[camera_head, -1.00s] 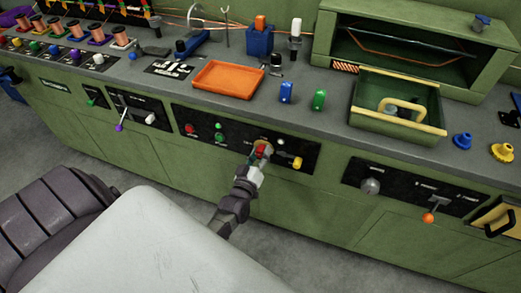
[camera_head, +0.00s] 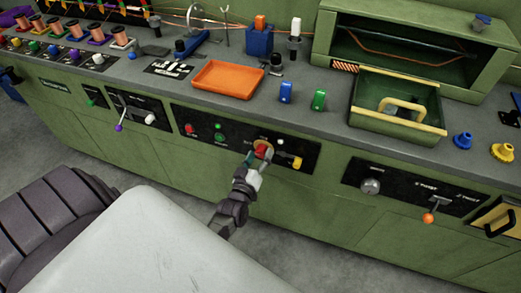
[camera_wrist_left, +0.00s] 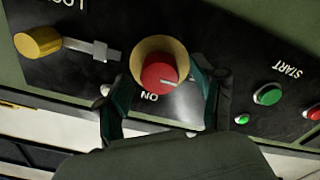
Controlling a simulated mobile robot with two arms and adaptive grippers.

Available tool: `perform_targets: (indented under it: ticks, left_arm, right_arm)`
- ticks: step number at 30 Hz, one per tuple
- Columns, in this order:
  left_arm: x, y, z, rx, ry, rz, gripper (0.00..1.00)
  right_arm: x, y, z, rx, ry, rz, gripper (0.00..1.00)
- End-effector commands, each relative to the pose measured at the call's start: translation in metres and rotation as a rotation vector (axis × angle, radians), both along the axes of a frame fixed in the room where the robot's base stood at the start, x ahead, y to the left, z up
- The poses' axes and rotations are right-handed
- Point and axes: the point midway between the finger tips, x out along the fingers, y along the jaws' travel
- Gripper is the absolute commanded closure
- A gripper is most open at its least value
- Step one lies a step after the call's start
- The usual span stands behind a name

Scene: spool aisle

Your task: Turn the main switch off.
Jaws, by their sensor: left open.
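The main switch is a red round knob on a yellow disc. It sits on the black middle panel of the green console. In the head view the red knob (camera_head: 262,150) shows just past my left gripper (camera_head: 257,158). In the left wrist view the red knob (camera_wrist_left: 157,76) has a white pointer line, and an upside-down "ON" label is printed close below it. My left gripper (camera_wrist_left: 162,88) is open, one finger on either side of the knob. I cannot tell whether either finger touches it. My right gripper is not in view.
A yellow lock lever (camera_wrist_left: 38,42) lies beside the knob. A green start button (camera_wrist_left: 268,94) and a red button (camera_head: 189,128) are on the same panel. The console top holds an orange tray (camera_head: 228,79) and a green drawer-like box (camera_head: 378,121).

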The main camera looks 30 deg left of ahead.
Motion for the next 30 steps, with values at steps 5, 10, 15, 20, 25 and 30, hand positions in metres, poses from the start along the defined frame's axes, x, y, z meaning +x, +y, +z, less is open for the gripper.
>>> perform_targets:
  ticks: [5, 10, 15, 20, 25, 30]
  left_arm:
    - [-0.036, -0.009, -0.001, -0.001, 0.004, 0.000, 0.32]
    - [-0.071, -0.017, -0.001, -0.001, 0.004, 0.000, 0.32]
    - [-0.095, -0.023, 0.000, 0.000, 0.001, -0.001, 0.32]
    - [-0.105, -0.025, 0.000, 0.000, 0.001, -0.001, 0.32]
    - [-0.106, -0.026, 0.000, 0.000, -0.001, -0.001, 0.32]
    - [-0.106, -0.025, 0.000, 0.000, 0.000, 0.000, 0.32]
  right_arm:
    - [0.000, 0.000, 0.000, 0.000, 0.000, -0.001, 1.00]
    - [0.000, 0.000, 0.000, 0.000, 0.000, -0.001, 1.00]
    - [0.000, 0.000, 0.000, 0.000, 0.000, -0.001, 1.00]
    - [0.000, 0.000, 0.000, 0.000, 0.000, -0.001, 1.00]
    - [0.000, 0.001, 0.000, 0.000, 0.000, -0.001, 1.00]
    - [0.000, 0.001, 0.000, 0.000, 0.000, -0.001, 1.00]
